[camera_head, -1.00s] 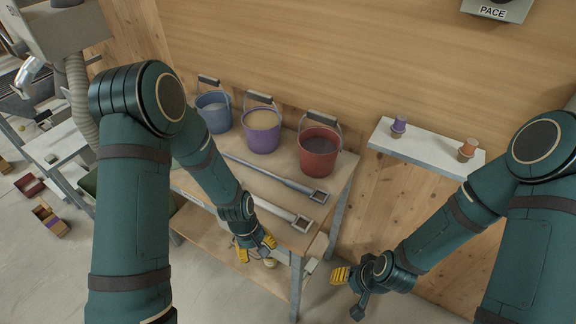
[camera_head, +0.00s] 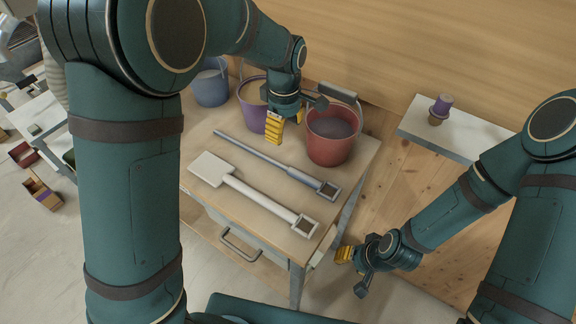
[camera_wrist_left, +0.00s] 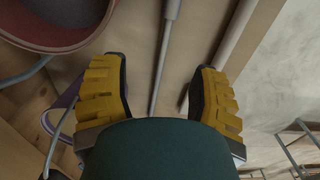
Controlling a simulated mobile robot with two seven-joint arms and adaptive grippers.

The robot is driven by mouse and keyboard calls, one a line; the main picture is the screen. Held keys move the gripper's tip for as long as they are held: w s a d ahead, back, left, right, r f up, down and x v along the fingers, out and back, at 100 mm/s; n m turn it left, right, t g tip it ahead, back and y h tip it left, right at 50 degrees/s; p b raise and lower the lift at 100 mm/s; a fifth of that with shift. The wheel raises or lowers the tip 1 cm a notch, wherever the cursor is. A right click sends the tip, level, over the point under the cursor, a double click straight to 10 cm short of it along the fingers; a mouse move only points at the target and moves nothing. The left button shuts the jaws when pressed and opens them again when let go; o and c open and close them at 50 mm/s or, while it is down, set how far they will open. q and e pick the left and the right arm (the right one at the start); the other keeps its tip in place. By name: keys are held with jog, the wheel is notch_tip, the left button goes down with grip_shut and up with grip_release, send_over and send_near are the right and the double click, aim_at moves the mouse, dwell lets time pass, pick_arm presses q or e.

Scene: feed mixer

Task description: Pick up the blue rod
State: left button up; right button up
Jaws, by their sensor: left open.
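The blue rod (camera_head: 265,160), slim and blue-grey with a square socket at its right end, lies on the wooden table (camera_head: 318,262) in the head view. My left gripper (camera_head: 274,130) is above the table, between the buckets and the rod in the picture. In the left wrist view its yellow-padded fingers (camera_wrist_left: 162,66) are spread and empty. The rod (camera_wrist_left: 165,55) runs between them in that picture, and they do not hold it. My right gripper (camera_head: 354,269) hangs beyond the table's right side; whether it is open is unclear.
A white paddle (camera_head: 255,195) lies in front of the rod. Blue (camera_head: 211,88), purple (camera_head: 249,112) and red (camera_head: 330,150) buckets stand behind, the red one close to my left gripper. A white wall shelf (camera_head: 455,137) with small purple and orange pieces is at right.

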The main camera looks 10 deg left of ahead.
pick_arm(q)
jog(key=b, duration=0.2)
send_over(285, 167)
jog(key=f, duration=0.5)
jog(key=w+f, duration=0.1)
jog(key=f, duration=0.2)
jog(key=shift+a, duration=0.1)
jog(key=shift+s+f+b, duration=0.25)
jog(key=shift+f+b, duration=0.15)
jog(key=shift+f, duration=1)
jog(key=shift+s+f+b, duration=0.2)
jog(key=shift+f+b, duration=0.15)
jog(key=shift+f, duration=1.05)
jog(key=shift+r, duration=0.1)
grip_shut()
